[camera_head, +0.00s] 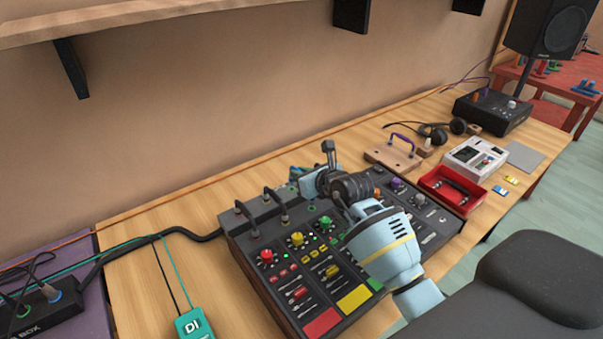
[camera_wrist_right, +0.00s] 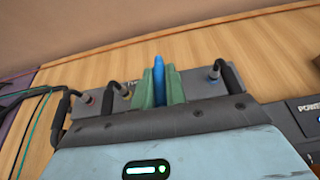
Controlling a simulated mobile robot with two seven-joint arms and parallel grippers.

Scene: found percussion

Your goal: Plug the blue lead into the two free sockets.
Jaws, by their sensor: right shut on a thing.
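My right gripper (camera_head: 296,178) reaches over the back of the dark mixing console (camera_head: 262,290) in the head view. In the right wrist view its green fingers (camera_wrist_right: 159,86) are shut on an upright blue piece, the blue lead (camera_wrist_right: 159,66), of which only a slim part shows. The fingers are in front of the grey rear socket strip (camera_wrist_right: 195,88), between grey plugs (camera_wrist_right: 216,72) with black cables. I cannot tell whether the blue piece touches a socket. The free sockets and the rest of the lead are hidden or too small to tell. My left gripper is not in view.
A black box (camera_head: 28,314) with cables stands at the left, and a teal DI box (camera_head: 194,325) lies near the front. Headphones (camera_head: 440,133), a red tray (camera_head: 437,200) and a white device (camera_head: 475,158) lie to the right. A wooden shelf (camera_head: 110,20) overhangs the back.

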